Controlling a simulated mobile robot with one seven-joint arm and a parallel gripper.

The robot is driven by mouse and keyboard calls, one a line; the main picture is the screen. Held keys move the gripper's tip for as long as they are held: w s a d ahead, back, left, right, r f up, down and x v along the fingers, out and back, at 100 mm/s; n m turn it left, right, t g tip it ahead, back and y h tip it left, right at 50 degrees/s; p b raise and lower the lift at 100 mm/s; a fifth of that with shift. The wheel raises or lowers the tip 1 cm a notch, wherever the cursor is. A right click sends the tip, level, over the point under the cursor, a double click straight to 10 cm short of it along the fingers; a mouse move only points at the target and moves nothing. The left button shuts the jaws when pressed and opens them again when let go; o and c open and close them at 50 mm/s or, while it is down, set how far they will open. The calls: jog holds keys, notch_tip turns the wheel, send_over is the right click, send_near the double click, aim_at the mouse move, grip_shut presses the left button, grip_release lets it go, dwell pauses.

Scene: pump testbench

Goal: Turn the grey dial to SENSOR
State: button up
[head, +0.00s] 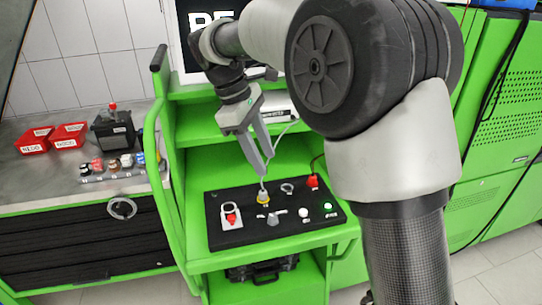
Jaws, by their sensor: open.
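A black control panel (225,208) lies on the green bench shelf. A small grey dial-like knob (273,218) sits near the panel's middle, towards its front edge; its labels and pointer are too small to read. A yellow-collared control (263,197) sits just behind it. My gripper (266,171) is open and points down above the panel, its fingertips close over the yellow-collared control. I cannot tell whether they touch it. The grey knob is in front of the fingertips, apart from them.
The panel also carries a red switch on a grey plate (231,218), a white button (303,213), a lit green button (327,207) and a red button (312,182). Red bins (70,134) and a black box (114,132) stand on the left worktop. A green rail flanks the shelf.

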jog(key=w+a+f+n, duration=0.1)
jog(key=a+f+n, duration=0.15)
jog(key=a, duration=0.25)
send_near(273, 216)
jog(key=shift+m+g+h, duration=0.25)
jog(key=shift+g+h, duration=0.05)
jog(key=shift+h, duration=0.1)
jog(key=x, duration=0.8)
jog(key=shift+w+a+f+b, duration=0.2)
jog(key=shift+w+a+b, duration=0.1)
jog(key=shift+c, duration=0.2)
jog(key=c, duration=1)
